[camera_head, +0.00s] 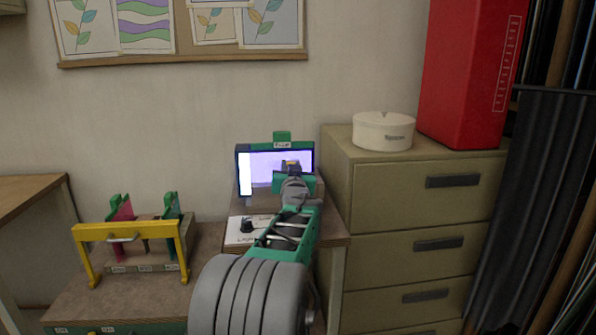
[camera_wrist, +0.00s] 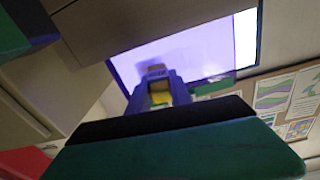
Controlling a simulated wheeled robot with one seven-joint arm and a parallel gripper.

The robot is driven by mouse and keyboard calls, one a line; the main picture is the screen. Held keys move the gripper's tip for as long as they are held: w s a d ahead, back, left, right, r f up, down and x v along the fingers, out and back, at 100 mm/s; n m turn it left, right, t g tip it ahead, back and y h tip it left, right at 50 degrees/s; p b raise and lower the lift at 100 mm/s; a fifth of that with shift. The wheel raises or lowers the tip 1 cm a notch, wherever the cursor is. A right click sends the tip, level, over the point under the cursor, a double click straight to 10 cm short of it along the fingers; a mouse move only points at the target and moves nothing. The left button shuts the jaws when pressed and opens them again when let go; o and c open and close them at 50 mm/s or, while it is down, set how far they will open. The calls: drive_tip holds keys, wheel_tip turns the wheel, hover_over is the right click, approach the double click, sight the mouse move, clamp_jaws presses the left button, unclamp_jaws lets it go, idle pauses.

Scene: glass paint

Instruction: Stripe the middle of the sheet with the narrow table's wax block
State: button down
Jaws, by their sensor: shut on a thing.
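The sheet (camera_head: 263,162) is a pale violet lit panel in a dark frame with green clips, upright on the narrow table (camera_head: 334,236). A white strip runs along its left edge. In the wrist view, which looks tilted, the sheet (camera_wrist: 196,46) shows this white strip at right. My gripper (camera_head: 291,170) is in front of the sheet, right of its middle. It is shut on a small block, taken as the wax block (camera_wrist: 156,69), with brown and yellow parts showing. The block's tip overlaps the sheet in view; I cannot tell whether it touches.
A white panel with a black knob (camera_head: 246,225) lies on the narrow table, left of my arm. A lower bench at left holds a yellow frame (camera_head: 184,255) and a slotted rack. A drawer cabinet (camera_head: 391,218) stands close at right, bearing a round white tin (camera_head: 384,131) and red box (camera_head: 466,75).

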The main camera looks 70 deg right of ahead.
drive_tip(key=shift+w+a+f+b, duration=0.1)
drive_tip(key=shift+w+a+b, duration=0.35)
drive_tip(key=shift+w, duration=0.35)
drive_tip(key=shift+w+a+b, duration=0.3)
drive_tip(key=shift+w+a, duration=0.1)
drive_tip(key=shift+w, duration=0.4)
drive_tip(key=shift+w+a+b, duration=0.2)
drive_tip(key=shift+w+a, duration=0.1)
drive_tip(key=shift+w, duration=0.3)
drive_tip(key=shift+w+a+b, duration=0.25)
drive_tip(key=shift+w, duration=0.4)
drive_tip(key=shift+w+a+b, duration=0.2)
drive_tip(key=shift+w+a, duration=0.1)
drive_tip(key=shift+w, duration=0.3)
drive_tip(key=shift+s+a+f+b, duration=0.1)
drive_tip(key=shift+s+a+b, duration=0.1)
drive_tip(key=shift+a+b, duration=0.35)
drive_tip(key=b, duration=0.3)
approach(264, 163)
drive_tip(key=shift+s+d, duration=0.1)
drive_tip(key=shift+s, duration=0.15)
